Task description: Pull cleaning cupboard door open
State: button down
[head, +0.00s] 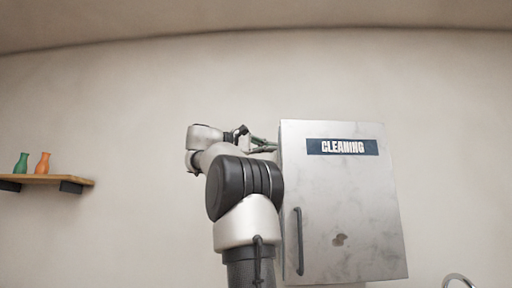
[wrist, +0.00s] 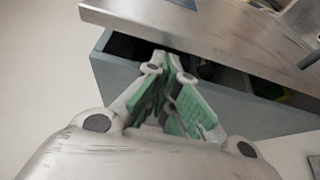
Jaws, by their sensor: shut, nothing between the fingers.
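The cleaning cupboard is a grey box on the wall; its pale metal door (head: 345,205) has a dark "CLEANING" sign (head: 343,147) and a dark vertical handle (head: 299,241) near its left edge. In the wrist view the door (wrist: 190,22) stands a little ajar from the blue-grey cupboard body (wrist: 200,100), with a dark gap between them. My gripper (wrist: 168,62) is shut and empty, its green-padded fingertips at the mouth of this gap. In the head view my gripper (head: 268,146) is at the door's upper left edge, above the handle; whether it touches the door is unclear.
Dim contents, too dark to name, show inside the gap. A wooden shelf (head: 60,180) with a green vase (head: 21,163) and an orange vase (head: 43,163) is on the far left wall. A metal curve (head: 459,279) shows at lower right. The wall between shelf and arm is clear.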

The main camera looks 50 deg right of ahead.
jog(key=shift+x, duration=1.1)
jog(key=shift+s+a, duration=0.1)
